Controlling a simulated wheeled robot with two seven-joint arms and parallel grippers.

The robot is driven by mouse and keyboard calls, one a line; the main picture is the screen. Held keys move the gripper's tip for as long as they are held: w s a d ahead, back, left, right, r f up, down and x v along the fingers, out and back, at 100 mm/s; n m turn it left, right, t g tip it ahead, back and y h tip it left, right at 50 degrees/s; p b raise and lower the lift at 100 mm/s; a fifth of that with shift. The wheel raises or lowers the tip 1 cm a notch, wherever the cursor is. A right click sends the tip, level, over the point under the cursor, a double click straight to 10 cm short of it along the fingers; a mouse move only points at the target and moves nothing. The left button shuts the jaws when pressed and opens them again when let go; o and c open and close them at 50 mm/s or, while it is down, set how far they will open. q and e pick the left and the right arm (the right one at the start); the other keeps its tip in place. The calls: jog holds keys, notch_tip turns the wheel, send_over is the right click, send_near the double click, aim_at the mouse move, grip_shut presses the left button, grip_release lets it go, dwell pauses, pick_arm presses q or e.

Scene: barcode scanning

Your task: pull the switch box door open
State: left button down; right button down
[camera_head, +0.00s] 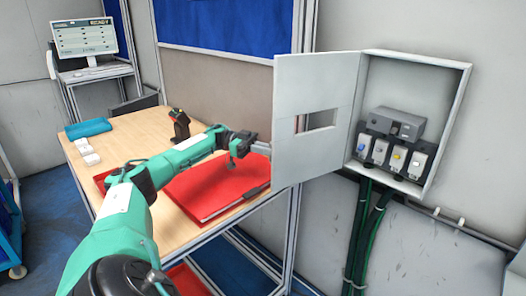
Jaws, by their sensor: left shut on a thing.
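The switch box (462,100) is a grey-white cabinet on the wall at the right. Its door (312,90) is a pale panel with a rectangular cut-out, and it stands wide open, swung out to the left. Inside the box is a row of switches (390,152) with small coloured buttons. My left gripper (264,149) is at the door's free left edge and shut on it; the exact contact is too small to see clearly. My right gripper is not in view.
A wooden table (135,128) below my left arm holds a red flat case (218,186), a dark scanner-like device (180,126), small white boxes (87,150) and a teal item (87,128). A monitor (84,37) stands at the back left. Dark and green cables (365,230) run below the box.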

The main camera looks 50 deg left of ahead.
pick_arm(q)
jog(key=shift+w+d+r, duration=0.15)
jog(key=shift+w+r, duration=0.05)
jog(key=shift+r, duration=0.05)
